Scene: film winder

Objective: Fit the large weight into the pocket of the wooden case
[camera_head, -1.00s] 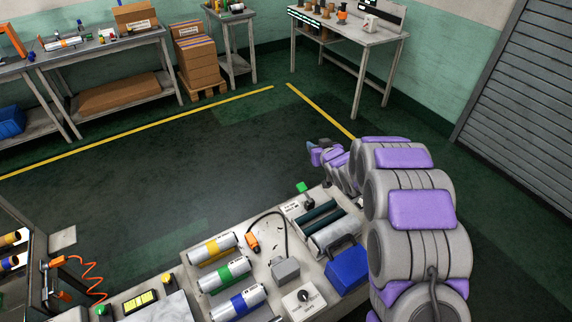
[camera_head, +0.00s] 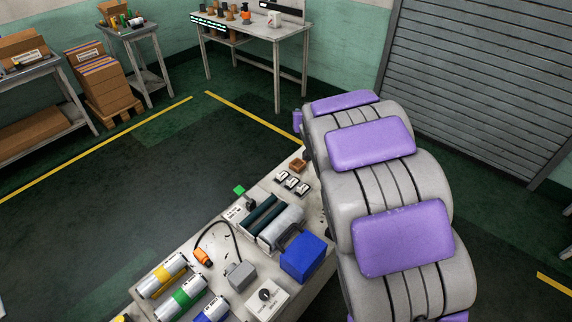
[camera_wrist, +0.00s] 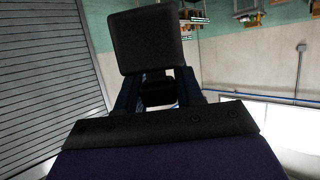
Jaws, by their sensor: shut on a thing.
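In the wrist view my gripper (camera_wrist: 157,92) is shut on a dark block with rounded corners (camera_wrist: 148,40), which I take to be the large weight. In the head view my gripper and the block are hidden behind my arm. A small brown open box (camera_head: 297,165), which looks like the wooden case, sits at the far end of the near bench, left of my arm. Its pocket is too small to make out.
Beside the small box lie several small dark-and-silver pieces (camera_head: 291,184). The near bench also bears a roller unit (camera_head: 267,221), a blue box (camera_head: 303,258), a grey box (camera_head: 240,275) and banded cylinders (camera_head: 181,298). The floor beyond is clear up to the back bench (camera_head: 255,33).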

